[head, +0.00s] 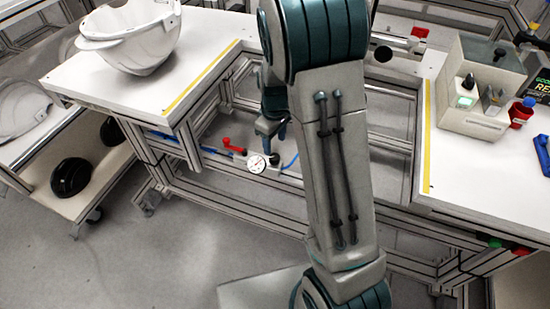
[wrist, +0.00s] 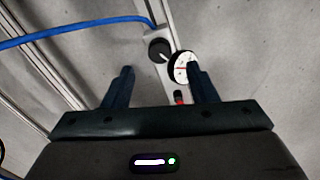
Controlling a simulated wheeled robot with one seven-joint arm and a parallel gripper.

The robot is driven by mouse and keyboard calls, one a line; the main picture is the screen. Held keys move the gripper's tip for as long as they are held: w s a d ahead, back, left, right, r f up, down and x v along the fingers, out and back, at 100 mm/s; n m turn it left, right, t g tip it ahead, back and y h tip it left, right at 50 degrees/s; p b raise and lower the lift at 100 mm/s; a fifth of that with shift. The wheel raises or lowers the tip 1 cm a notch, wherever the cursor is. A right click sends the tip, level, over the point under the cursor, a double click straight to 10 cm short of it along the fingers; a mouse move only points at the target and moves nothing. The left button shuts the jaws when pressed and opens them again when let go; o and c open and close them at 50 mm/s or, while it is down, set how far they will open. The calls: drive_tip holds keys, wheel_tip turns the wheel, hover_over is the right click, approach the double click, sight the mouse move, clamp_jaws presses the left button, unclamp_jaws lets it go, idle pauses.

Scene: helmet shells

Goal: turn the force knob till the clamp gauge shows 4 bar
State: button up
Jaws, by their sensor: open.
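The clamp gauge (head: 257,164) is a round white dial on the low rail between the two tables. In the wrist view the gauge (wrist: 182,66) shows a red needle, partly behind my right finger; its reading is too small to make out. The force knob (wrist: 159,50) is black with a pale pointer line, just left of the gauge on a grey block. In the head view the knob (head: 274,159) sits beside the gauge, under my gripper (head: 275,140). My gripper is open and empty in the wrist view (wrist: 164,75), its fingers apart and the knob beyond them.
A red lever (head: 232,146) stands left of the gauge. A blue hose (wrist: 75,30) runs to the block. A white helmet shell (head: 132,38) sits on the left table (head: 100,82).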

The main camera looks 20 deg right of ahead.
sight(275, 157)
wheel_tip(275, 157, down, 7)
drive_tip(key=shift+r+b, duration=0.15)
drive_tip(key=shift+b, duration=0.65)
drive_tip(key=c, duration=1)
